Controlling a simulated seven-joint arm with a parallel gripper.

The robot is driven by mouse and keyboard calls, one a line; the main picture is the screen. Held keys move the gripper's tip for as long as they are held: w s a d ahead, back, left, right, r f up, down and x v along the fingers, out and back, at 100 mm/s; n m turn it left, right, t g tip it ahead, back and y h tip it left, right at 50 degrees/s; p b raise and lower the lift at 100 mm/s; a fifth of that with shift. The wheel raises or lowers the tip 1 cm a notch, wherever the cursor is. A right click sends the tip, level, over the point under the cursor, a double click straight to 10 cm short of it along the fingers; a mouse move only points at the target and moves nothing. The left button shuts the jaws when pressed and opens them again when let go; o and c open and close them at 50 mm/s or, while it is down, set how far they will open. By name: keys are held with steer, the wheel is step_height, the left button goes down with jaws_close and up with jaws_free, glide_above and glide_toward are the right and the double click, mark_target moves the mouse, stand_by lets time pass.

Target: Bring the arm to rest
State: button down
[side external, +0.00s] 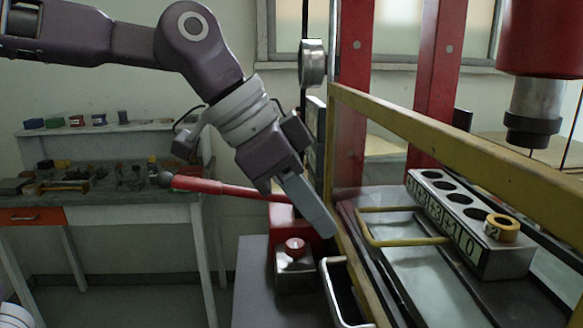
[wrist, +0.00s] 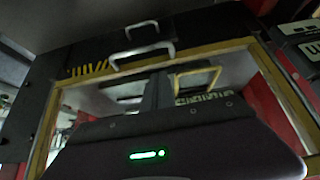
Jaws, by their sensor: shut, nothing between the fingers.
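My gripper (side external: 327,232) hangs tilted down to the right, its long grey fingers together and empty. It is in front of the yellow-edged guard frame (side external: 440,125) of a red press; I cannot tell the exact gap between fingertips and frame. In the wrist view, my gripper's dark body with a green light fills the bottom, and the guard's yellow frame (wrist: 215,47) lies beyond. The fingertips are hard to make out there.
A red lever (side external: 225,187) runs left behind my gripper. A box with a red button (side external: 295,248) stands below. Behind the guard are a numbered block with holes (side external: 470,228), a yellow ring (side external: 502,228) and the press ram (side external: 534,105). A cluttered workbench (side external: 110,205) stands left.

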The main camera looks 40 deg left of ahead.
steer(key=v, duration=0.8)
steer(key=s+a+f+n+y, duration=0.4)
steer(key=s+a+f+n, duration=0.5)
steer(key=s+a+f, duration=0.6)
steer(key=shift+s+f+t+y, duration=0.2)
steer(key=shift+f+t+y, duration=0.15)
steer(key=shift+t+y, duration=0.05)
